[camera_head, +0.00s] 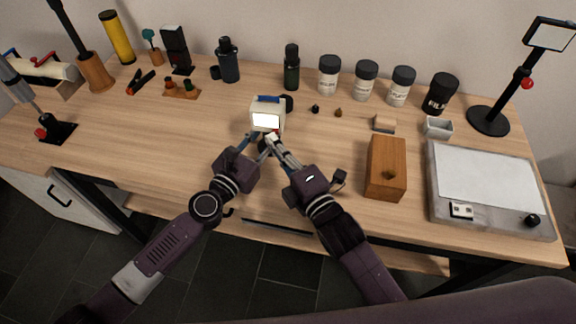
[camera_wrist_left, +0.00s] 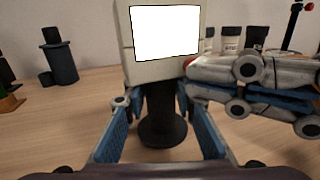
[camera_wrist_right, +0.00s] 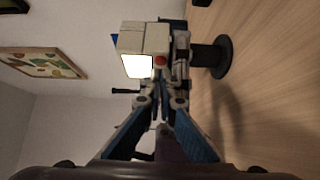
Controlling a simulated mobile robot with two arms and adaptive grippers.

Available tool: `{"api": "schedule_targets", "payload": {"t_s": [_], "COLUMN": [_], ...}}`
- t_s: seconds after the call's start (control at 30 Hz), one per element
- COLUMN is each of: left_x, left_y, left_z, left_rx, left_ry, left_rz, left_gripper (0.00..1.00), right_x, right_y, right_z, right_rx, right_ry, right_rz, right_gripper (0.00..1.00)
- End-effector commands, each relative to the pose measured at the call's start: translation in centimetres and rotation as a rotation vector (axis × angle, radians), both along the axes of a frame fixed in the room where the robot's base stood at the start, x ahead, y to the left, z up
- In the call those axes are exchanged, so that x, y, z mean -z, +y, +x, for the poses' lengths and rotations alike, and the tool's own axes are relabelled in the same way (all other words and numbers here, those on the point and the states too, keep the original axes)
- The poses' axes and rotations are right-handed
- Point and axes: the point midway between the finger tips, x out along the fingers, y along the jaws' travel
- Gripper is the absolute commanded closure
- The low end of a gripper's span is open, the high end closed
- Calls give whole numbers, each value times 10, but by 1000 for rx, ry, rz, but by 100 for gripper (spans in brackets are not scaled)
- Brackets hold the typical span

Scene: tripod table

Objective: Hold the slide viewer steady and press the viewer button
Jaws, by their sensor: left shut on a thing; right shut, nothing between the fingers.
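The slide viewer (camera_head: 266,105) is a cream box with a bright lit screen on a black stand with a round foot, standing upright on the table. In the left wrist view the viewer (camera_wrist_left: 150,68) rises above my fingers. My left gripper (camera_wrist_left: 157,100) is shut around the black stem (camera_wrist_left: 161,98), below the box. The red viewer button (camera_wrist_right: 160,60) is beside the lit screen. My right gripper (camera_wrist_right: 160,88) is shut and empty, its fingertips close to the button. In the left wrist view the fingertips partly cover the button; whether they touch it I cannot tell.
A wooden box (camera_head: 386,168) and a light panel (camera_head: 487,175) stand to the right. Dark bottles (camera_head: 228,62) and several labelled jars (camera_head: 328,74) line the back.

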Motion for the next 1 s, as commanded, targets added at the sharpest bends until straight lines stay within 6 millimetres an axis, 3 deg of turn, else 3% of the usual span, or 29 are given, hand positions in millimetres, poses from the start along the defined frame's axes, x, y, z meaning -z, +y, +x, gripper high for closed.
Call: {"api": "schedule_targets", "payload": {"t_s": [0.1, 0.3, 0.5, 0.7, 1.0], "left_x": [2, 2, 1, 1, 1], "left_y": [2, 4, 4, 5, 5], "left_z": [1, 2, 3, 3, 3], "left_rx": [-4, -8, -10, -11, -11], "left_ry": [3, 2, 2, 0, 0], "left_rz": [1, 1, 1, 1, 1], "left_gripper": [100, 100, 100, 100, 100], "right_x": [1, 2, 2, 1, 0], "right_y": [9, -14, -28, -34, -35], "right_z": [-26, -67, -96, -110, -112], "right_rx": [-1, -1, -1, 0, -1], "right_ry": [4, 4, 4, 1, 0], "right_rz": [4, -1, -1, 0, 0], "right_gripper": [100, 100, 100, 100, 100]}}
